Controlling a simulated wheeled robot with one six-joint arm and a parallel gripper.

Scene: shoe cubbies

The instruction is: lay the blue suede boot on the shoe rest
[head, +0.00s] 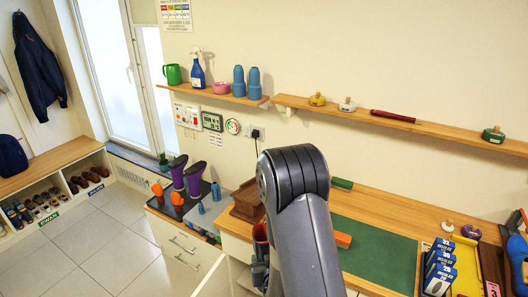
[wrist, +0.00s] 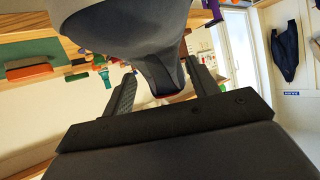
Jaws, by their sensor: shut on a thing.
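The blue suede boot (wrist: 120,25) looks dark grey-blue and fills the top middle of the wrist view. A narrow part of it with a reddish edge sits between the two fingers of my gripper (wrist: 165,80), which is shut on it. In the head view, my arm hides most of the gripper and boot; a dark piece with a red edge, probably the boot (head: 260,255), shows left of the arm. A brown wooden block (head: 247,201) stands on the bench just behind it; I cannot tell whether this is the shoe rest.
The wooden bench (head: 385,222) carries a green mat (head: 375,247) and an orange-edged block (head: 342,240). Blue boxes (head: 440,265) stand at right. Purple-topped boots (head: 195,177) and orange items stand on the left cabinet. A wall shelf (head: 410,127) runs above. Floor at left is clear.

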